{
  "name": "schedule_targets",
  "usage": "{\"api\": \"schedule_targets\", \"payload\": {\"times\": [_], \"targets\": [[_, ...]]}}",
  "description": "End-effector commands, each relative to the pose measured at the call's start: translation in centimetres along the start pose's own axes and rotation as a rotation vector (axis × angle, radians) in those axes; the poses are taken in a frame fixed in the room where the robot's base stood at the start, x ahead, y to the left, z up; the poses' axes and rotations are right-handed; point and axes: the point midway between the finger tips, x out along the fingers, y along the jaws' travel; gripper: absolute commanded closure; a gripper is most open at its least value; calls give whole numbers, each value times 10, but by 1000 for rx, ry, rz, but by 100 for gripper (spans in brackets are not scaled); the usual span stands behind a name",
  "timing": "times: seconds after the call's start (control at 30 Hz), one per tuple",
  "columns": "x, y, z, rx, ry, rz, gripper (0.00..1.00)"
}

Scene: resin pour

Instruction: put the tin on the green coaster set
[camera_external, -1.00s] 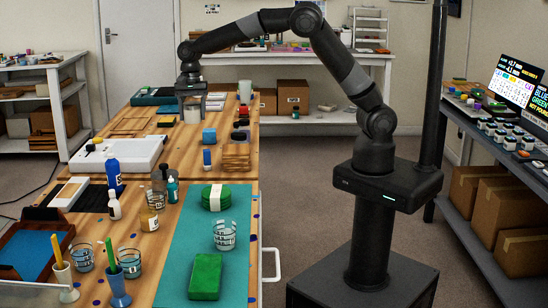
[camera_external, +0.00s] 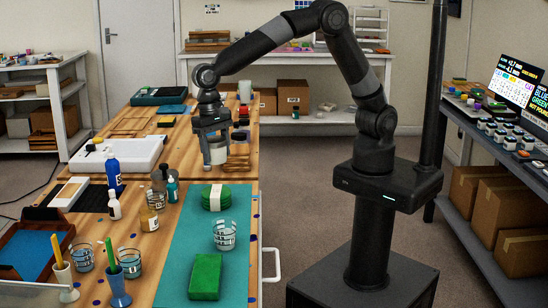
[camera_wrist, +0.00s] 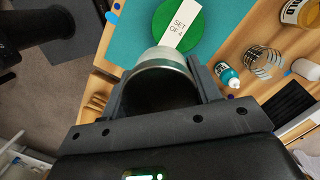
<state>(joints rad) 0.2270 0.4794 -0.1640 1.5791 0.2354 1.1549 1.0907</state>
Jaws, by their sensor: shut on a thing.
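My gripper (camera_external: 214,141) is shut on the tin (camera_external: 217,153), a pale can with a metal rim, and holds it above the wooden table short of the teal mat. In the wrist view the tin (camera_wrist: 160,62) sits between the two fingers, its lower part in shadow. The green coaster set (camera_external: 216,197) is a round green stack with a white paper band, on the far end of the mat. In the wrist view the coaster set (camera_wrist: 193,38) lies just beyond the tin, its "SET OF 4" band showing; the tin's rim hides part of its near edge.
The teal mat (camera_external: 181,249) also carries a glass cup (camera_external: 224,236) and a green block (camera_external: 206,277). Bottles, including a blue one (camera_external: 113,174) and an amber jar (camera_external: 149,218), stand left of the coaster set. A wooden coaster stack (camera_external: 238,163) is beside the tin.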

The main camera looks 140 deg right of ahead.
Motion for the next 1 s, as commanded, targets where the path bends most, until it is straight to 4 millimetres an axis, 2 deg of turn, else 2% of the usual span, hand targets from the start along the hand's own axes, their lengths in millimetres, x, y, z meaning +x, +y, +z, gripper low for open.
{"api": "schedule_targets", "payload": {"times": [0.1,0.3,0.47,0.7,1.0], "targets": [[18,-17,16,-2,0,2,71],[33,-32,30,0,0,-1,71],[44,-34,29,3,0,1,71],[74,-33,24,3,0,0,71],[75,-33,24,2,0,-1,71]]}}
